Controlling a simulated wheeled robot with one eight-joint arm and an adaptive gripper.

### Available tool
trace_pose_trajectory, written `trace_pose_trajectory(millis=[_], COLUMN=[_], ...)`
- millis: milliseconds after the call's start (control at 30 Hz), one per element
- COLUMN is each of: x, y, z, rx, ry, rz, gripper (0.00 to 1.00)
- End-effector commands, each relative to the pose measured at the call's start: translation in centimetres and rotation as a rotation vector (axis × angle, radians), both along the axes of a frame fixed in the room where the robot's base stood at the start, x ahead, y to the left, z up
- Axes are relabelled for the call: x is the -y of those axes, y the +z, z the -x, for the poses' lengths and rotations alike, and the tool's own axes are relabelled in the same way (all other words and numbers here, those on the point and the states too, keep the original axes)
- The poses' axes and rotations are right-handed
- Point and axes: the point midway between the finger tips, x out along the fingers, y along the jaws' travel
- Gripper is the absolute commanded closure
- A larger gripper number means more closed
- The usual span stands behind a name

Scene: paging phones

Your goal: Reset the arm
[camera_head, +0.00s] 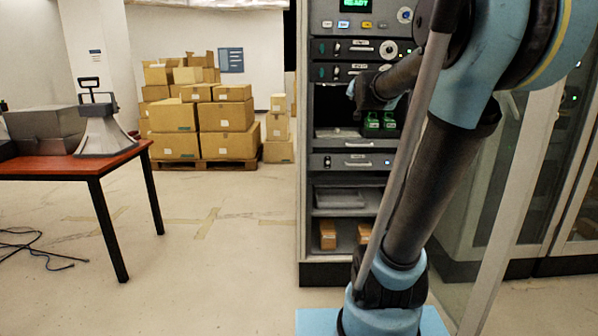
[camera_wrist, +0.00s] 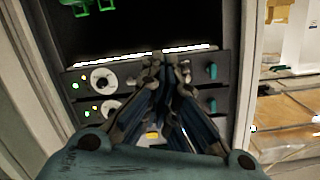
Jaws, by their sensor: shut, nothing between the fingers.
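My arm reaches across the right of the head view to the grey equipment rack (camera_head: 308,190). My gripper shows in the wrist view (camera_wrist: 163,65) with its fingers together and nothing between them. It is in front of the rack's panels with knobs (camera_wrist: 103,78) and small lights; I cannot tell whether it touches them. In the head view the wrist end is in front of the rack, and the fingertips are too small to make out. Green phone-like devices (camera_head: 379,122) stand in an open rack bay, partly hidden by my arm. Green parts (camera_wrist: 92,5) show at the wrist view's top edge.
A red-topped table (camera_head: 75,164) at left holds a grey megaphone-shaped thing (camera_head: 104,135) and a grey case (camera_head: 42,128). Cardboard boxes (camera_head: 226,117) are stacked on a pallet behind. A glass door (camera_head: 500,200) stands right of the rack. The middle floor is clear; cables lie at left.

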Motion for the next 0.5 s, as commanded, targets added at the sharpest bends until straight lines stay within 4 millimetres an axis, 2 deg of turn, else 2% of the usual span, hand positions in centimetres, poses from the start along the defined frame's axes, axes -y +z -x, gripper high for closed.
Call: trace_pose_trajectory(millis=[33,100,267,500], x=[-0.1,-0.1,-0.4,-0.8], y=[-2.6,-6.0,-13.5,-23.9], z=[2.0,4.6,11.0,21.6], rx=[-0.072,-0.174,-0.396,-0.714], ry=[0.002,0.008,0.036,0.115], rz=[0.02,0.051,0.113,0.194], gripper=[1.0,1.0,1.0,1.0])
